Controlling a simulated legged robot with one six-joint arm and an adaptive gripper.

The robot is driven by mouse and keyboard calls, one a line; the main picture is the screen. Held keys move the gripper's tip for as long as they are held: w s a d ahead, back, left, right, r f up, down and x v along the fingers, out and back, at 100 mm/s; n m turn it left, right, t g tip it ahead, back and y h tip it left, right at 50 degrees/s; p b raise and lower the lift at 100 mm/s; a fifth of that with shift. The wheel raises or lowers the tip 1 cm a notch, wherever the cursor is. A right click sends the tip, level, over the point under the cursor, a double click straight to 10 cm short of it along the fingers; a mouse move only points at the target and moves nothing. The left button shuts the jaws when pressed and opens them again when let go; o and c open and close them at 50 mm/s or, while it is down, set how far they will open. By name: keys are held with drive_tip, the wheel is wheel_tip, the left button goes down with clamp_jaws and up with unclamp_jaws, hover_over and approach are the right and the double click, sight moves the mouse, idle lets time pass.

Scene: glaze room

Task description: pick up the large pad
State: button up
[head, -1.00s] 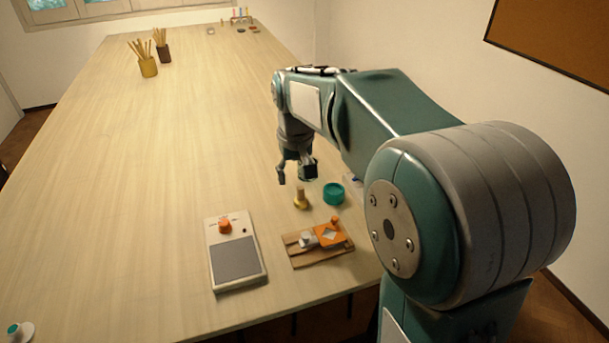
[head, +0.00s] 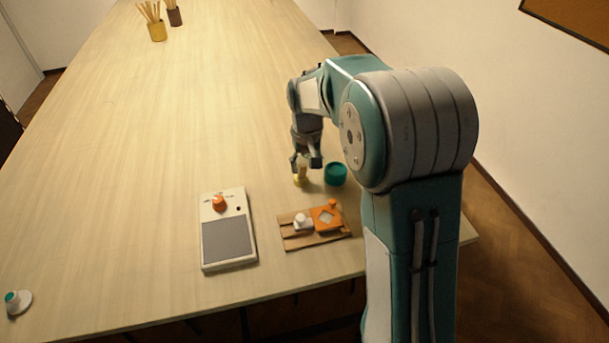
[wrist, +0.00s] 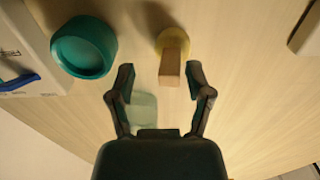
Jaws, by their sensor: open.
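What looks like the pad is a round yellow base (wrist: 175,44) with an upright wooden handle (wrist: 170,70). It stands on the table, and its yellow base also shows in the head view (head: 299,182), just below my gripper (head: 305,166). In the wrist view my gripper (wrist: 160,76) is open, with a dark finger on each side. The handle's end shows between the fingertips, nearer the right one. I see no contact. The head view does not show the exact gap between fingers and handle.
A teal round pot (head: 336,174) stands close to the right of the pad. A wooden board (head: 325,238) holds an orange piece (head: 321,222) and a white knobbed piece (head: 302,223). A white device with a grey panel (head: 228,241) lies left of it. The table's left side is largely clear.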

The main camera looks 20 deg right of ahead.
sight(297, 177)
drive_tip(key=shift+a+f, duration=0.85)
drive_tip(key=shift+f, duration=0.3)
drive_tip(key=shift+a, duration=0.45)
drive_tip(key=shift+d, duration=0.15)
drive_tip(key=c, duration=0.6)
drive_tip(key=shift+d, duration=0.3)
clamp_jaws()
drive_tip(key=shift+d, duration=0.4)
drive_tip(key=shift+a, duration=0.15)
